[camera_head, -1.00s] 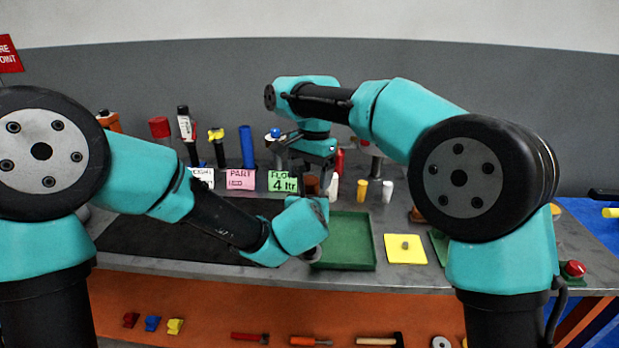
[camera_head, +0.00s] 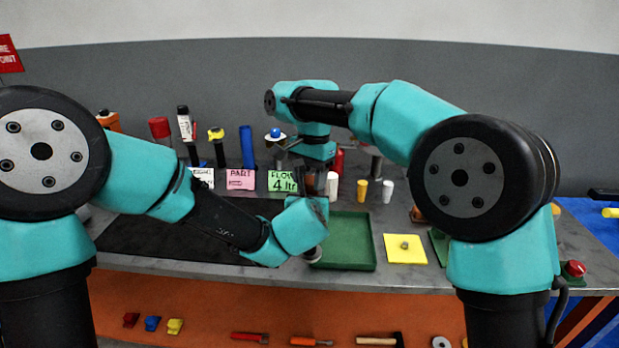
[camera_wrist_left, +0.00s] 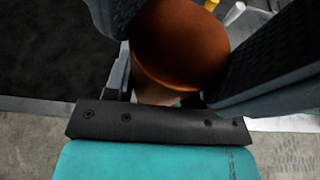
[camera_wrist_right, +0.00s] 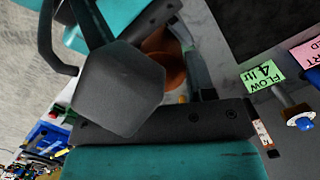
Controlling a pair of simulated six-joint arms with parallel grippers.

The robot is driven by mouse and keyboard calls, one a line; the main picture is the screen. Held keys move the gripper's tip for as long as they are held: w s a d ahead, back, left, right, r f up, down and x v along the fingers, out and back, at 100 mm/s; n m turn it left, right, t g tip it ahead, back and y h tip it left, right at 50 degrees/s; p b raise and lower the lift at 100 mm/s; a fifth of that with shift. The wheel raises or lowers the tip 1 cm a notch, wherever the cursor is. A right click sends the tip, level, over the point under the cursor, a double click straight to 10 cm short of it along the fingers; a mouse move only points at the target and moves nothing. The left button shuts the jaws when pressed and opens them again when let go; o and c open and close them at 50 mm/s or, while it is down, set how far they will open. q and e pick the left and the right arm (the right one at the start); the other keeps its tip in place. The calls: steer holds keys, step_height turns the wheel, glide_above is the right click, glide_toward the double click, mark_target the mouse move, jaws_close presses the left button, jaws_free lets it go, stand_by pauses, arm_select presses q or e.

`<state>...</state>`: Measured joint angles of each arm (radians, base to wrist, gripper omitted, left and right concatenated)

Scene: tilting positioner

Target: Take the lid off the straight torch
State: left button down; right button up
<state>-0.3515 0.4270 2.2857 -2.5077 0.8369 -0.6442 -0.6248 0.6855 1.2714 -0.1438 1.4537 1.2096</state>
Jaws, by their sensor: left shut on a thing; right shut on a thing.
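A brown-orange round thing (camera_wrist_left: 180,45), seemingly the straight torch or its lid, is between the two fingers of my left gripper (camera_wrist_left: 185,60). In the right wrist view a brown-orange round part (camera_wrist_right: 168,68) is between the fingers of my right gripper (camera_wrist_right: 165,55). In the head view a little brown (camera_head: 322,181) shows below my right wrist and above my left wrist. Both grippers are shut and close together there. The arms hide most of the piece, so I cannot tell where lid and body meet.
A green tray (camera_head: 372,253) and a yellow pad (camera_head: 393,257) lie right of my left wrist. White and yellow cylinders (camera_head: 361,190) stand behind. A blue tube (camera_head: 247,147) and signs (camera_head: 241,179) line the back. The dark mat (camera_head: 160,240) is clear.

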steer(key=n+h, duration=0.1)
steer(key=n, duration=0.5)
steer(key=shift+n, duration=0.4)
steer(key=shift+c, duration=0.3)
steer(key=o, duration=1)
steer(key=shift+r, duration=2.25)
steer(key=shift+o, duration=0.4)
